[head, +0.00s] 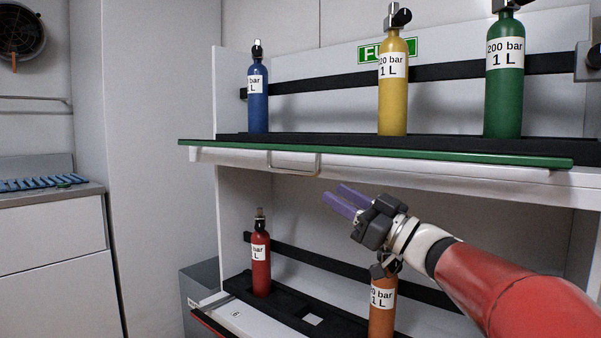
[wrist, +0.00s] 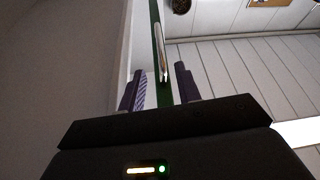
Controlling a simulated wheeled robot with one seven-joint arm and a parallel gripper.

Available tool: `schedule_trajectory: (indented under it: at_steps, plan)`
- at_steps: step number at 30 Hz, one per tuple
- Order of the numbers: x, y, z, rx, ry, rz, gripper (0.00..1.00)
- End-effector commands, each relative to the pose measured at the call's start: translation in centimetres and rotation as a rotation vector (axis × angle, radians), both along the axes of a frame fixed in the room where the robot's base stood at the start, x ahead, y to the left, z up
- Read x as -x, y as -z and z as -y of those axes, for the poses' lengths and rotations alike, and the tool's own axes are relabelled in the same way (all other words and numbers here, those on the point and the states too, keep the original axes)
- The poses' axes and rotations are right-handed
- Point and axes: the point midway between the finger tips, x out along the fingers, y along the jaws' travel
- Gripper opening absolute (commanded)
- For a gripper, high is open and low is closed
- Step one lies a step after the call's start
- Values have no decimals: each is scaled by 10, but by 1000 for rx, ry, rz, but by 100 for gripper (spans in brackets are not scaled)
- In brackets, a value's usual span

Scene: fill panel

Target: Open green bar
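The green bar (head: 370,154) runs along the front edge of the upper shelf in the head view. A pale metal loop handle (head: 293,174) hangs on its left part. My gripper (head: 333,194) is just below and to the right of the handle, with its two purple fingers pointing up and left. In the wrist view, my gripper (wrist: 163,80) has its fingers apart with nothing held. The green bar (wrist: 155,12) and the handle (wrist: 163,60) appear in line with the gap, beyond the fingertips. The handle looks apart from the fingers.
Blue (head: 258,95), yellow (head: 393,90) and green (head: 504,85) bottles stand on the upper shelf. A red bottle (head: 261,265) and an orange bottle (head: 382,305) stand below, the orange one close under my wrist. The space left of the shelf is clear at handle height.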

Motion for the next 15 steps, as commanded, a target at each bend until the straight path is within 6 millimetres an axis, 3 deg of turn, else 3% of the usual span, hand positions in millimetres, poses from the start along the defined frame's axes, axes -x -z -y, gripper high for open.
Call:
schedule_trajectory:
  at_steps: [9, 15]
  plan:
    - [-33, -25, -50, -1, -3, 1, 33]
    - [-48, -36, -72, -1, -1, 0, 33]
